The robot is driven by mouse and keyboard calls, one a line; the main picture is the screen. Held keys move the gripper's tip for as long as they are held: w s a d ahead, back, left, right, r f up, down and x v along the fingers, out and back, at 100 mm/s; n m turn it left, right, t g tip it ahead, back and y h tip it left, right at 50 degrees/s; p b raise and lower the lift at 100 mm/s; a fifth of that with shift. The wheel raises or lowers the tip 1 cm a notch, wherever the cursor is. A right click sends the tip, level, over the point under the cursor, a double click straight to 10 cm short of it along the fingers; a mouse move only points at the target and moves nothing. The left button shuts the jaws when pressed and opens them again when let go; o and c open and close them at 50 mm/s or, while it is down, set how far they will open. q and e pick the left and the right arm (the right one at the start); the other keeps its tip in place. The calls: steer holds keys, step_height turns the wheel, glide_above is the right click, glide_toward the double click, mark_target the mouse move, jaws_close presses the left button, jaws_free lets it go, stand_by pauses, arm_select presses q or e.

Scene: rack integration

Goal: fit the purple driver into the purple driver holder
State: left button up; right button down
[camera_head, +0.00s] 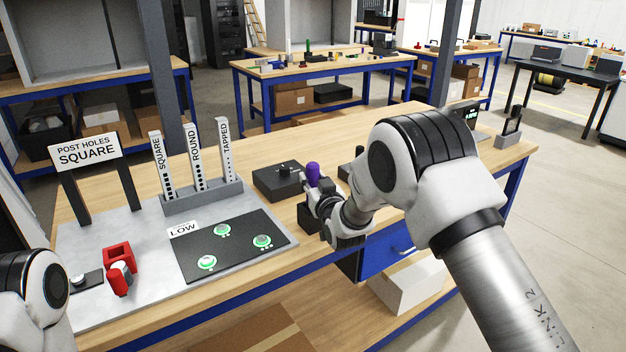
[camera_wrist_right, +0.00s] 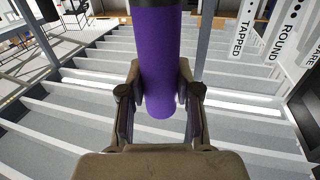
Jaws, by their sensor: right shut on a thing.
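The purple driver (camera_head: 313,172) stands roughly upright above the workbench in the head view, its purple handle showing. My right gripper (camera_head: 318,192) is shut on it. In the right wrist view the purple handle (camera_wrist_right: 160,65) lies between the two fingers of my right gripper (camera_wrist_right: 160,105). The driver's lower part is hidden behind the gripper in the head view. I cannot pick out the purple driver holder for sure; a dark block (camera_head: 307,218) is partly hidden beside the gripper. Of my left arm only a link shows at the lower left; its gripper is out of view.
A black box with a knob (camera_head: 277,182) stands just left of the gripper. A grey rack (camera_head: 203,198) holds upright labelled strips. A black panel (camera_head: 205,262) has several green-lit buttons. A red holder (camera_head: 117,253) sits at the left. Bare wood (camera_head: 275,280) lies along the front edge.

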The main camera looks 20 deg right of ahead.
steer(key=shift+f, duration=0.1)
steer(key=c, duration=0.7)
jaws_free()
steer(key=shift+s, duration=0.15)
steer(key=s, duration=1.1)
steer(key=shift+s+d, duration=0.25)
steer(key=shift+s, duration=0.15)
